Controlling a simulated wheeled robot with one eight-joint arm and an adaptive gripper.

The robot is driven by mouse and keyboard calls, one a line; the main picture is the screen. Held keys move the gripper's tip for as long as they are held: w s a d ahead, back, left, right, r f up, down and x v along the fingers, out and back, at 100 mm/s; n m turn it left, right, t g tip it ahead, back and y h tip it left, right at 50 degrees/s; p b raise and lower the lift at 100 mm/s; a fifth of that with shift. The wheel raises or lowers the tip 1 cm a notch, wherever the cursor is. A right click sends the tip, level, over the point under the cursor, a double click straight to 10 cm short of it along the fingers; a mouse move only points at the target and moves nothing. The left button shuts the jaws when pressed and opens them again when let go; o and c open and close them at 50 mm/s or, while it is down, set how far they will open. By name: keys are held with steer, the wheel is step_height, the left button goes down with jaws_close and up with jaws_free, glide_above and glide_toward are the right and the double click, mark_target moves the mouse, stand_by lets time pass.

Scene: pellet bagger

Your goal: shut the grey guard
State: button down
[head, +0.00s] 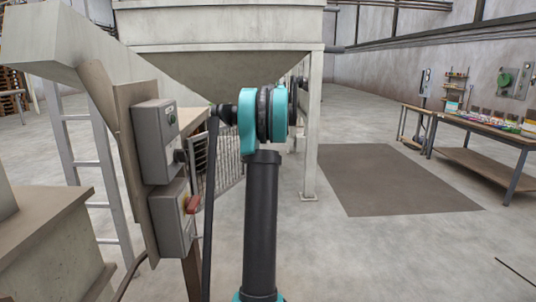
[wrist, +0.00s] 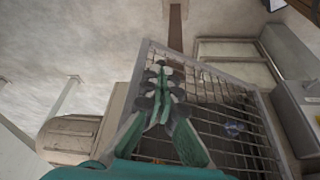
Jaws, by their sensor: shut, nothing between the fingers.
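The grey guard (head: 228,168) is a mesh panel in a frame, below the hopper, partly hidden behind my arm in the head view. It stands at an angle; I cannot tell how far open it is. In the wrist view the guard (wrist: 236,112) fills the middle and right, its frame corner near the top centre. My gripper (wrist: 161,70) is shut and empty, its fingertips over the left edge of the mesh in that view. I cannot tell whether they touch it. In the head view my arm hides the fingers.
Two grey control boxes (head: 155,140) are on a post left of my arm, the lower with a red handle (head: 193,204). A hopper (head: 220,35) on legs stands behind. A ladder (head: 85,163) is at left, a workbench (head: 485,135) at right. The floor around the dark mat (head: 390,180) is clear.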

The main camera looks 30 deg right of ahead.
steer(key=w+a+n, duration=0.2)
steer(key=w+a, duration=0.2)
steer(key=w, duration=0.3)
steer(key=w+a+n+g+y, duration=0.1)
steer(key=w+a+n, duration=0.1)
steer(key=w+a, duration=0.3)
steer(key=shift+w+a, duration=0.15)
steer(key=shift+w, duration=0.75)
steer(key=shift+a, duration=0.1)
